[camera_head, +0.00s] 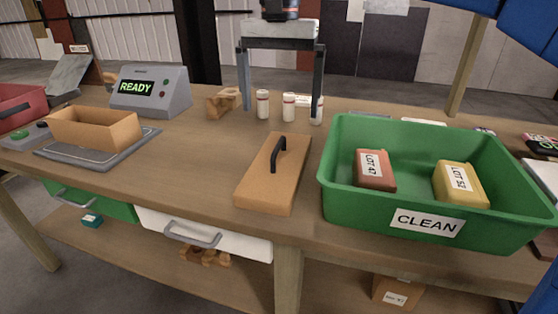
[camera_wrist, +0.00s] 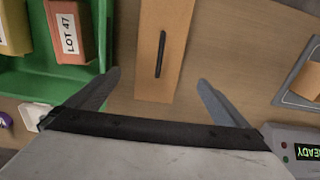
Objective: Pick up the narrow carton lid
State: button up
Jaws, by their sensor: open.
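The narrow carton lid (camera_head: 259,184) is a flat, long brown panel with a black bar handle (camera_head: 277,152) on top. It lies on the wooden table just left of the green CLEAN bin. In the wrist view the lid (camera_wrist: 155,82) shows at the top middle, with its black handle (camera_wrist: 160,54) running lengthwise. My gripper (camera_head: 284,112) is open and empty, above the table behind the lid. In the wrist view my gripper's fingers (camera_wrist: 158,80) are spread wide, with the lid's near end between them. The handle lies beyond the fingertips.
The green bin (camera_head: 398,222) holds a red LOT 47 block (camera_head: 375,171) and a yellow block (camera_head: 460,184). Several white-capped bottles (camera_head: 289,106) stand near my gripper. An open brown carton (camera_head: 97,128) sits on a grey plate at left, before the READY console (camera_head: 150,92). Table left of the lid is clear.

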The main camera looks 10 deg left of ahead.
aim_at(280, 141)
notch_tip(280, 141, down, 6)
jog(key=shift+f, duration=0.1)
jog(key=shift+s+d+f, duration=0.1)
jog(key=shift+s+f, duration=0.05)
jog(key=shift+f, duration=1.25)
jog(key=shift+s+d+f, duration=0.1)
jog(key=shift+s+f, duration=0.05)
jog(key=shift+f, duration=1.2)
jog(key=c, duration=1)
